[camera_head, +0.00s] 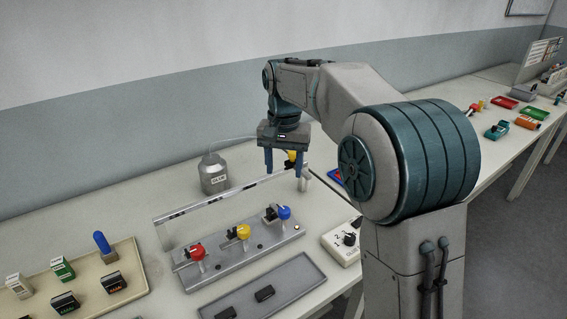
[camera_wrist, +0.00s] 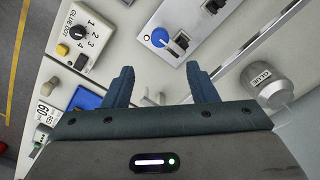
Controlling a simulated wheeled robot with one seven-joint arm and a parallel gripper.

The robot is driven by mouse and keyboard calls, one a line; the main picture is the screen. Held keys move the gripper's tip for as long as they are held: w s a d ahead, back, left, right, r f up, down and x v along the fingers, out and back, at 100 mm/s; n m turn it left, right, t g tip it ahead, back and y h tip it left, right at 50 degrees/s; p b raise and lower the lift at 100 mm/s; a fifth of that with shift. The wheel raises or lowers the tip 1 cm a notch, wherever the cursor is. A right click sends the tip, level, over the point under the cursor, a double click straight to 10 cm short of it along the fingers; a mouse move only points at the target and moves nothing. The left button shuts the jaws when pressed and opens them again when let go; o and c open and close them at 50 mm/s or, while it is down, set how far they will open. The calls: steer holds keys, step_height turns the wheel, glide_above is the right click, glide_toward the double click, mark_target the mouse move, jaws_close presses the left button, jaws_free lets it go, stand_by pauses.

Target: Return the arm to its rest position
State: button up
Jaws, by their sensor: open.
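My gripper (camera_head: 284,172) is open, its two blue fingers pointing down above the table, behind the connector fixture (camera_head: 245,250). It also shows in the wrist view (camera_wrist: 160,78), with nothing held between the fingers. A small grey metal piece (camera_wrist: 152,98) shows between and below the fingers there. My arm is bent and reaches out over the bench from the right. The fixture carries red (camera_head: 197,252), yellow (camera_head: 243,231) and blue (camera_head: 284,212) round parts with black pieces beside them. A yellow part (camera_head: 291,157) is partly hidden behind my gripper.
A grey glue bottle (camera_head: 214,174) stands left of my gripper. A control box with a dial (camera_head: 345,241) sits to the right. A grey tray (camera_head: 290,277) with black pieces lies in front, and a beige tray (camera_head: 131,262) at left. A blue tray (camera_wrist: 86,99) lies near the fingers.

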steer(key=shift+s+r, duration=0.1)
steer(key=shift+r, duration=0.1)
steer(key=s+d+f+t, duration=0.1)
steer(key=s+d+f, duration=0.1)
steer(key=s+d, duration=0.3)
steer(key=s+d+f+n+t, duration=0.1)
steer(key=s+d, duration=0.4)
steer(key=s, duration=0.6)
steer(key=s+d+f+n, duration=0.1)
steer(key=s+d+f, duration=0.3)
steer(key=s, duration=0.5)
steer(key=shift+d+t, duration=0.4)
steer(key=shift+d, duration=0.3)
